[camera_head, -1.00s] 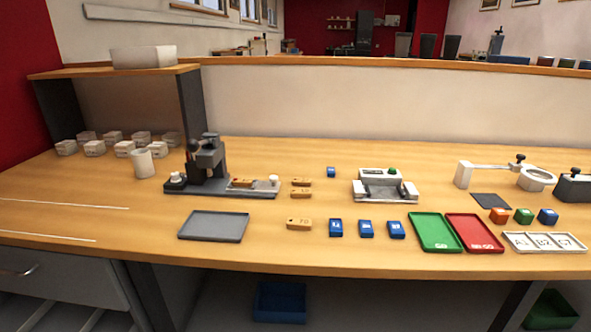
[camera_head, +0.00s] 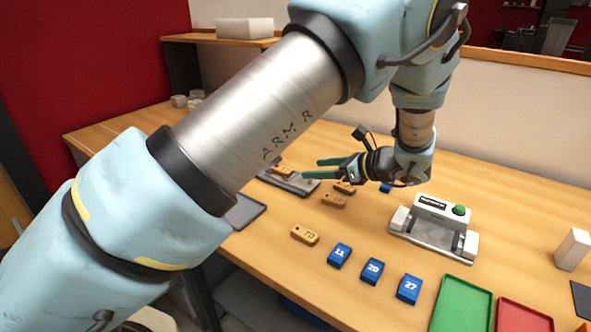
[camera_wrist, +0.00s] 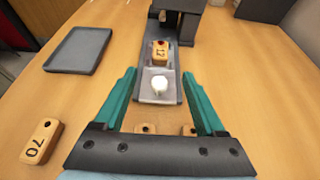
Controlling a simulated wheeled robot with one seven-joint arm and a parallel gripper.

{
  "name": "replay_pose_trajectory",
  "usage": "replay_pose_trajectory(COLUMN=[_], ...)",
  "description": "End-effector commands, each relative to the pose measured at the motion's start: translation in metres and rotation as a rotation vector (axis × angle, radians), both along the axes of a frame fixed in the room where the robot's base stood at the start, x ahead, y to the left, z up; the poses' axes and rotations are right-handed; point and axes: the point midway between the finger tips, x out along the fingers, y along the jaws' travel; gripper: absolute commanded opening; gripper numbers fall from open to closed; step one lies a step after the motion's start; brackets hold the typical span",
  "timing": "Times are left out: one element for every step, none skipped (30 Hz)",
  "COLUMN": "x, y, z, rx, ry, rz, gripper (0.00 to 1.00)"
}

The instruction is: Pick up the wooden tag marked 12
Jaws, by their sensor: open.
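A wooden tag (camera_wrist: 160,51) lies on the grey slide of the dark marker machine (camera_wrist: 178,12), behind a white knob (camera_wrist: 159,84). Its number is small and looks like 12, but I cannot read it surely. This tag also shows in the head view (camera_head: 283,171), just beyond my fingers. My gripper (camera_head: 312,168) is open and empty, with green fingers pointing toward the machine. In the wrist view, my gripper (camera_wrist: 159,73) has its fingers spread either side of the slide, the tag beyond their tips.
A wooden tag marked 70 (camera_head: 305,236) lies on the table. Two more wooden tags (camera_head: 345,187) (camera_head: 334,201) lie near my gripper, their numbers unreadable. Blue blocks (camera_head: 339,255), a white device (camera_head: 433,228), a green tray (camera_head: 461,306) and a grey tray (camera_wrist: 78,50) stand around.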

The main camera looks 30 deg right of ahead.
Motion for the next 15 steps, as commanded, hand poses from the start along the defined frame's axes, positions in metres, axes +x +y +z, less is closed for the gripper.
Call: replay_pose_trajectory(x=[0.007, 0.01, 0.015, 0.019, 0.024, 0.028, 0.031, 0.033, 0.036, 0.037, 0.039, 0.041, 0.043, 0.046, 0.05], y=[0.005, 0.007, 0.01, 0.012, 0.015, 0.017, 0.019, 0.02, 0.021, 0.022, 0.022, 0.023, 0.024, 0.026, 0.028], z=[-0.001, -0.002, -0.005, -0.007, -0.009, -0.011, -0.013, -0.014, -0.015, -0.016, -0.017, -0.017, -0.018, -0.018, -0.019], rx=[0.002, 0.003, 0.004, 0.004, 0.004, 0.002, 0.001, 0.002, 0.002, 0.002, 0.001, 0.0, 0.001, 0.0, 0.0], ry=[0.0, 0.001, 0.002, 0.002, 0.002, 0.002, 0.002, 0.002, 0.002, 0.002, 0.003, 0.002, 0.003, 0.002, 0.002], rz=[0.005, 0.005, 0.003, 0.003, 0.005, 0.006, 0.005, 0.003, 0.003, 0.003, 0.003, 0.004, 0.005, 0.005, 0.006], gripper=[0.72, 0.72, 0.72, 0.72, 0.72, 0.72, 0.72, 0.72, 0.72, 0.72, 0.72, 0.72, 0.72, 0.72, 0.72])
